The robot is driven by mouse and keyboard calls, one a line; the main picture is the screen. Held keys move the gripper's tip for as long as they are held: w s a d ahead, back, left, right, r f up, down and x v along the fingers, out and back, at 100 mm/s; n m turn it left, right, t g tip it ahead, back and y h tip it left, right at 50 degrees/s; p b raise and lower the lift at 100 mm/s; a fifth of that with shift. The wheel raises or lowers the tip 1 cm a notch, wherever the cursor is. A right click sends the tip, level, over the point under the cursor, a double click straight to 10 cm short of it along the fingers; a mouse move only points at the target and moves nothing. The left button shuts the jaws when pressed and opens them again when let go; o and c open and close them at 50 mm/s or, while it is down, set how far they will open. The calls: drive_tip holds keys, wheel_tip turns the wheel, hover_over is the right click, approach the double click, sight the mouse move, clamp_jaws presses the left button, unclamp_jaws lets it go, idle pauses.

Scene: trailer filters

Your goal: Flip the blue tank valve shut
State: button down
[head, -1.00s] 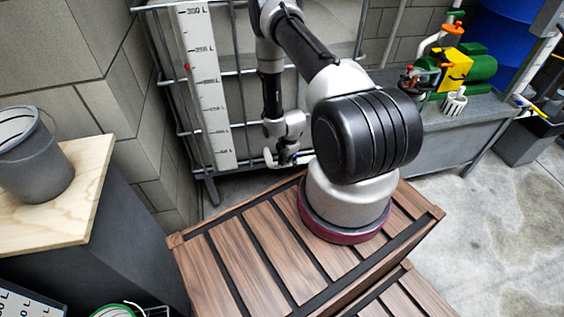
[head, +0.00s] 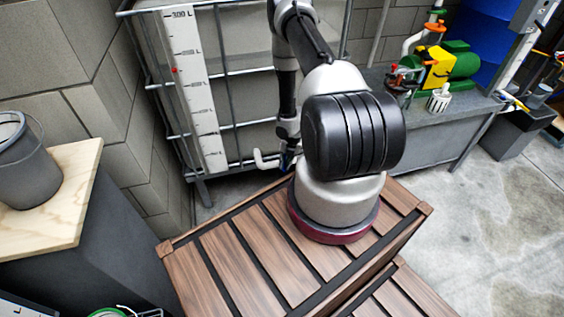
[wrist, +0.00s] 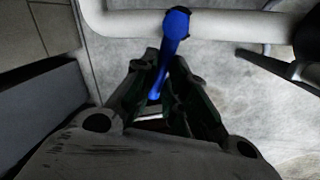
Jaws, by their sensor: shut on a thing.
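The blue tank valve handle (wrist: 172,48) shows in the wrist view. Its round hub sits on a white pipe (wrist: 228,24), and its lever points away from the pipe, roughly across it. My gripper (wrist: 165,78) is closed around the lever's lower part, with a dark finger on either side. In the head view, the white pipe end (head: 265,160) curves out low in front of the tank frame. A small bit of blue (head: 287,161) shows beside it; my arm hides most of the valve and gripper there.
The caged tank has a level scale (head: 195,90) with a red marker. A slatted wooden crate (head: 235,262) stands in front, under my arm. A grey bucket (head: 25,165) sits on a wooden board at left. A green pump (head: 455,68) stands on the right bench.

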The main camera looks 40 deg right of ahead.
drive_tip(key=shift+s+d+n+g, duration=0.15)
drive_tip(key=shift+d+n, duration=0.25)
drive_tip(key=shift+n, duration=0.45)
drive_tip(key=shift+s+d+n+g, duration=0.15)
drive_tip(key=shift+d+n, duration=0.2)
drive_tip(key=shift+n, duration=0.5)
drive_tip(key=c, duration=1.4)
unclamp_jaws()
drive_tip(key=shift+c, duration=0.2)
wheel_tip(320, 180, up, 12)
drive_tip(key=d, duration=0.2)
drive_tip(key=shift+s+d, duration=0.15)
drive_tip(key=shift+s, duration=0.25)
drive_tip(key=shift+f, duration=0.1)
